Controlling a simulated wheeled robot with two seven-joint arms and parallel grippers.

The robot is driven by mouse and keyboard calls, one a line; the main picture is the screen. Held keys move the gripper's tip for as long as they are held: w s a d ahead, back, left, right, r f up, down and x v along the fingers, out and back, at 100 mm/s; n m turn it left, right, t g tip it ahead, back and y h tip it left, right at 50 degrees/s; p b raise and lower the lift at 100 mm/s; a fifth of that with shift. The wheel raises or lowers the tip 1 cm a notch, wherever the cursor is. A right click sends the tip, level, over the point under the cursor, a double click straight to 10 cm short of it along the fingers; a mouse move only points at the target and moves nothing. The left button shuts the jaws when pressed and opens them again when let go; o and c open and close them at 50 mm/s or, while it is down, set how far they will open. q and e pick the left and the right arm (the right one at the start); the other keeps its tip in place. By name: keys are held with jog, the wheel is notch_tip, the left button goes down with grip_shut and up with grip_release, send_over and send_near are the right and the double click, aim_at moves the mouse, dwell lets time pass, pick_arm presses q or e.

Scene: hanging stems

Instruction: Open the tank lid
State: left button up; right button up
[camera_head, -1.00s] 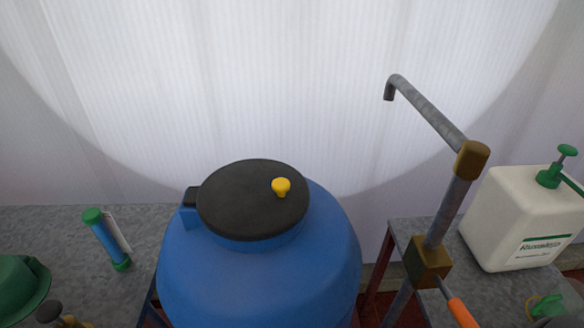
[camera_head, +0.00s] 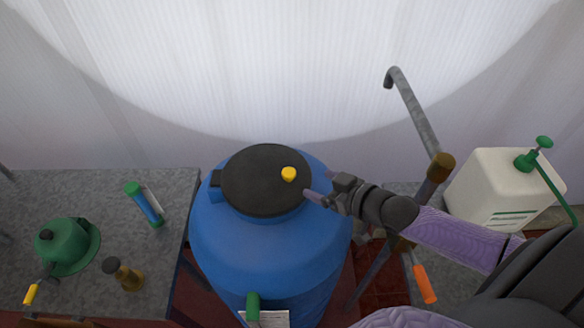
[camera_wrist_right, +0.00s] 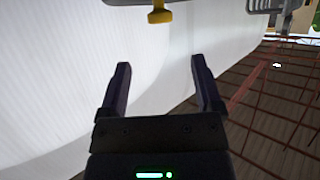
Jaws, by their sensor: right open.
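The blue tank (camera_head: 262,255) stands in the middle of the head view. Its round black lid (camera_head: 252,180) lies closed on top, with a yellow knob (camera_head: 289,174) near its right edge. My right gripper (camera_head: 310,196) is just right of the lid in the head view, pointing left. In the wrist view my right gripper (camera_wrist_right: 160,75) is open with nothing between its fingers. The yellow knob (camera_wrist_right: 159,14) shows beyond the fingertips at the top of that view, apart from them. My left gripper is not in view.
A white sprayer canister (camera_head: 497,190) stands at right. The left table (camera_head: 90,190) holds a green lidded pot (camera_head: 68,248), a green-blue tube (camera_head: 146,205) and a brass item (camera_head: 126,274).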

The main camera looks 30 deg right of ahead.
aim_at(290, 173)
jog(key=b+x, duration=0.2)
jog(key=x, duration=0.7)
jog(key=shift+w+a, duration=0.15)
jog(key=shift+w, duration=0.2)
grip_shut()
